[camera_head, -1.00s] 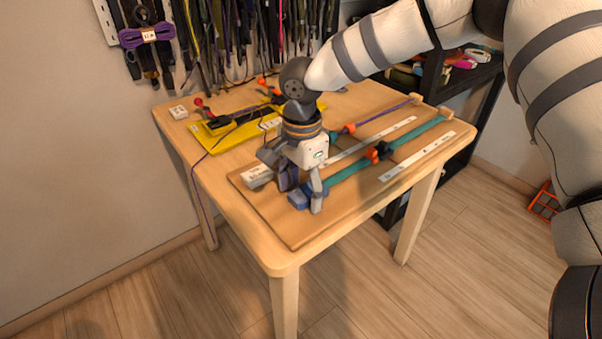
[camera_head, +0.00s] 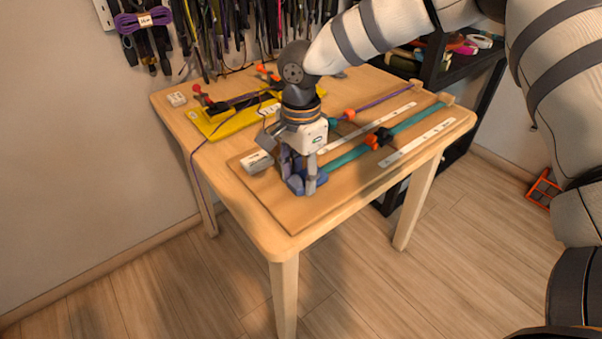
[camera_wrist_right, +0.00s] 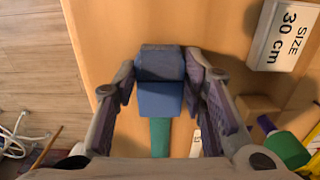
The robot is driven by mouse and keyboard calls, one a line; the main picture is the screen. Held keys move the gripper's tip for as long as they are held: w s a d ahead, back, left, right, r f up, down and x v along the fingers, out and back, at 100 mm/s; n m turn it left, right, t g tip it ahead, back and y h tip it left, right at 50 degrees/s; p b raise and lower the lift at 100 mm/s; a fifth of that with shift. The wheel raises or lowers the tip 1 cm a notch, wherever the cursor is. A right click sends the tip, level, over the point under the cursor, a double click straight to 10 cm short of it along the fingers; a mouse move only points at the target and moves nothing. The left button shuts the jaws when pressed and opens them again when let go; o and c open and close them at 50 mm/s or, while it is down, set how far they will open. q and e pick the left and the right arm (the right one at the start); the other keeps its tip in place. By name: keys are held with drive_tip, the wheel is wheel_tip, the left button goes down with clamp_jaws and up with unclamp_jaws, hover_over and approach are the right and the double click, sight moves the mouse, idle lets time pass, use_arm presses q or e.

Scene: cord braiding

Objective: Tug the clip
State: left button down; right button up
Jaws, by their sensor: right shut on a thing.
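A blue clip (camera_head: 295,186) sits at the near end of a flat teal cord (camera_head: 345,158) on the wooden board (camera_head: 300,218). My right gripper (camera_head: 301,176) points down over it and is shut on the clip, one finger on each side. In the right wrist view the blue clip (camera_wrist_right: 158,98) shows between the fingers of my right gripper (camera_wrist_right: 160,78), with the teal cord (camera_wrist_right: 160,138) running from it toward the bottom. My left gripper is not in view.
A white size block (camera_head: 257,161) lies beside the gripper. White rulers (camera_head: 420,143) lie along the board.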

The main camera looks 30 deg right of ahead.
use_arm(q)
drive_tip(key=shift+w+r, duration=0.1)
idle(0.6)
use_arm(e)
drive_tip(key=o, duration=1.3)
drive_tip(key=shift+c, duration=0.2)
drive_tip(key=shift+o, duration=0.3)
drive_tip(key=shift+o, duration=1.3)
drive_tip(key=shift+r+p, duration=0.95)
drive_tip(key=shift+r, duration=2.1)
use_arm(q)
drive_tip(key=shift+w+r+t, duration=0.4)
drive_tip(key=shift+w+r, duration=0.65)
